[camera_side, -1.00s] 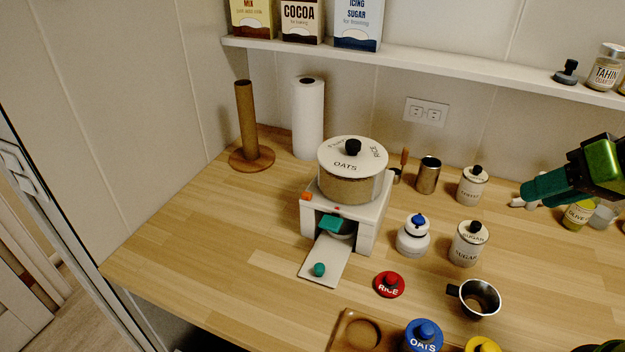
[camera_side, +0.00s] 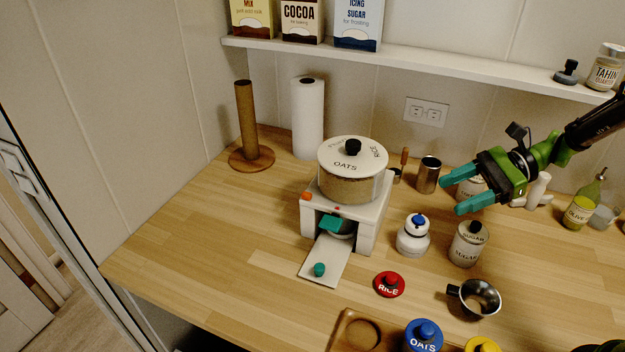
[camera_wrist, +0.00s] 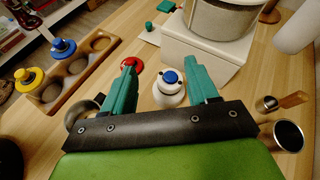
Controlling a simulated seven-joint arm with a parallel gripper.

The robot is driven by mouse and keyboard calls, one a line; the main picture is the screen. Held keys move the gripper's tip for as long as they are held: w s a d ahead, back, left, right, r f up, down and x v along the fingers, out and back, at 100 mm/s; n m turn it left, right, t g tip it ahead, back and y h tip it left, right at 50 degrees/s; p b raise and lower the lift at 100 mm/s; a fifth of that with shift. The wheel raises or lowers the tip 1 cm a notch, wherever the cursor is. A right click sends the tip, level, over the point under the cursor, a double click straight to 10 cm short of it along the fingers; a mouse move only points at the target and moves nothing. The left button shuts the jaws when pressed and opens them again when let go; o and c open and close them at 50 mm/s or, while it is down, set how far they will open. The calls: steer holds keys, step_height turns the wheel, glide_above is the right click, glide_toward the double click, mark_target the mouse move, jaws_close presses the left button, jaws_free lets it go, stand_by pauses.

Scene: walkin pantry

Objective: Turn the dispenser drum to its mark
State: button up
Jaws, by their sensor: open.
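The dispenser drum (camera_side: 347,186) is a round clear-walled container with a white lid lettered OATS and RICE and a black knob (camera_side: 353,147). It sits on a white dispenser base (camera_side: 366,236) with a small red mark (camera_side: 337,208) on its front top edge. OATS faces the front, near that mark. In the wrist view the drum (camera_wrist: 222,22) is at the top, beyond my fingers. My gripper (camera_side: 450,195) is open and empty, in the air to the right of the drum and apart from it. It also shows in the wrist view (camera_wrist: 165,78).
A white jar with a blue knob (camera_side: 413,237), a sugar jar (camera_side: 468,245), a red RICE lid (camera_side: 389,284) and a metal cup (camera_side: 480,298) stand right of the dispenser. A steel tumbler (camera_side: 428,175) is behind. A wooden tray (camera_side: 343,335) lies in front.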

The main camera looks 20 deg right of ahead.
steer(key=w+d+m+t+y, duration=0.1)
steer(key=w+m+t, duration=0.1)
steer(key=w+m, duration=0.1)
steer(key=m+t+y, duration=0.2)
steer(key=t, duration=0.1)
glide_toward(365, 154)
steer(key=x, duration=0.3)
steer(key=r+x, duration=0.1)
steer(key=x, duration=0.2)
steer(key=r+x, duration=0.1)
steer(key=x, duration=0.3)
steer(key=shift+r, duration=0.15)
jaws_close()
